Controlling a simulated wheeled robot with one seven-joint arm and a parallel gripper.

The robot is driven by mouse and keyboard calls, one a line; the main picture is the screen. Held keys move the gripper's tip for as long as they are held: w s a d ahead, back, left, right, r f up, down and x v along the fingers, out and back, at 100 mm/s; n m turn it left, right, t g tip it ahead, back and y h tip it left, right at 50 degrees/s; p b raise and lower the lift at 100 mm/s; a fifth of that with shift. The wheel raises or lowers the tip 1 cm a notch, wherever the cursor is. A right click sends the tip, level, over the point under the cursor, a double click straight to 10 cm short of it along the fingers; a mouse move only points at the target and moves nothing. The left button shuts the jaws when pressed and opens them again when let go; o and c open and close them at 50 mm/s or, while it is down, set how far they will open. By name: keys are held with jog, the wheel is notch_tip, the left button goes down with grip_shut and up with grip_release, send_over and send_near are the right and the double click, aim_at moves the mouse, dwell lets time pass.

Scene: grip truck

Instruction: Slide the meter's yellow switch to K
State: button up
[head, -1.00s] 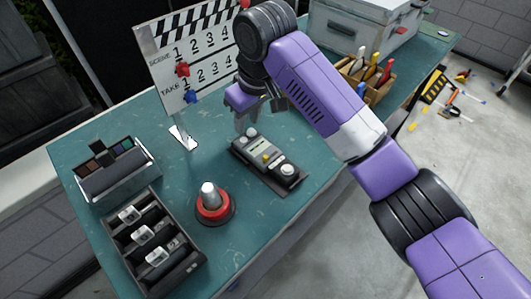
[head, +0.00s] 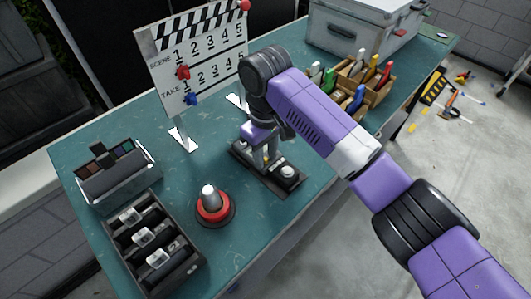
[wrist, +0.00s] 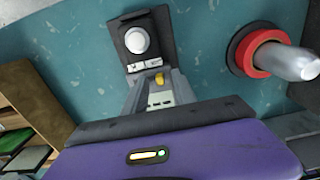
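The dark meter (head: 290,181) lies on the teal table, mostly covered by my arm in the head view. Its round white knob (head: 287,171) shows at the near end. My gripper (head: 260,159) points down over the middle of the meter. In the wrist view the yellow switch (wrist: 159,77) shows between the two grey fingers, close to the tips. The fingers look apart, with the pale meter face visible between them; contact with the switch cannot be told. Small white label plates (wrist: 142,66) sit beside the switch, their letters too small to read.
A red and black base with a silver cone (head: 212,207) stands left of the meter. A clapperboard (head: 190,70) stands behind. A black tray (head: 150,242), a palette box (head: 118,172) and a wooden tool caddy (head: 372,92) stand around. Bare table lies between them.

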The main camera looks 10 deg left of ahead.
grip_shut()
dwell(1.4)
